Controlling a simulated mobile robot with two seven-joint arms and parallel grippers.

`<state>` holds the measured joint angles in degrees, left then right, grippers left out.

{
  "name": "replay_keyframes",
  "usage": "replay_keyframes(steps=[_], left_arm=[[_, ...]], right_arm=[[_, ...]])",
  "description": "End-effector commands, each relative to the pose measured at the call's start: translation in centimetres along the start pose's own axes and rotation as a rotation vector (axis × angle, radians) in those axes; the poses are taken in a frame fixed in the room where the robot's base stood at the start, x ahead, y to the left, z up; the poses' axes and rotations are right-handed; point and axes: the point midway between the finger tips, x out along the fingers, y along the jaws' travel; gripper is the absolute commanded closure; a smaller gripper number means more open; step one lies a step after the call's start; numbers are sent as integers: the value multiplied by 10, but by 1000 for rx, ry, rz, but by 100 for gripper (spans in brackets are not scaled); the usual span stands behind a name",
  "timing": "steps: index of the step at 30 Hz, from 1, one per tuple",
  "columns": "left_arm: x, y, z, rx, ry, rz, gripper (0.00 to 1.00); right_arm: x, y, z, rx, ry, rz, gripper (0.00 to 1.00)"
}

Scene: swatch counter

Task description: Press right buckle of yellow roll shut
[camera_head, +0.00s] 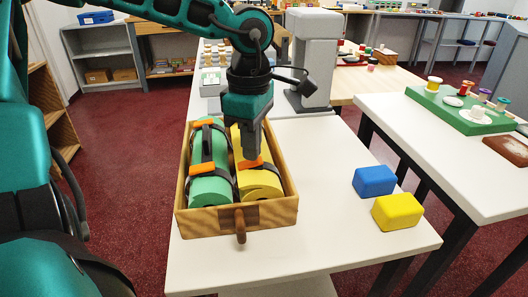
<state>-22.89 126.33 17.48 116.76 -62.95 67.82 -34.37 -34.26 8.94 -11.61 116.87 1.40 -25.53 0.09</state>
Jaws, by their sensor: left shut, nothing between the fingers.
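The yellow roll (258,183) lies in a wooden tray (200,222) on the white counter, with dark straps around it. An orange buckle (243,165) sits on its near strap; whether it is closed is too small to tell. My left gripper (251,158) points down over the yellow roll, shut and empty. Its fingertips are at or just above this orange buckle; I cannot tell if they touch. The gripper and arm hide the far part of the yellow roll. My right gripper is not in view.
A green roll (211,191) with dark straps and orange buckles lies beside the yellow one in the tray. A blue block (374,180) and a yellow block (397,211) stand to the right. A grey machine (315,50) stands behind.

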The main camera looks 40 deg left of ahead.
Motion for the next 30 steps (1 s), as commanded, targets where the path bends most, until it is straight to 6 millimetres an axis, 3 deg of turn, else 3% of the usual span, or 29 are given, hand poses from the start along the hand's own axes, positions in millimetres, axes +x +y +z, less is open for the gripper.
replay_keyframes(steps=[30], left_arm=[[-79,0,0,0,0,1,100]], right_arm=[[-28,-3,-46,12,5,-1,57]])
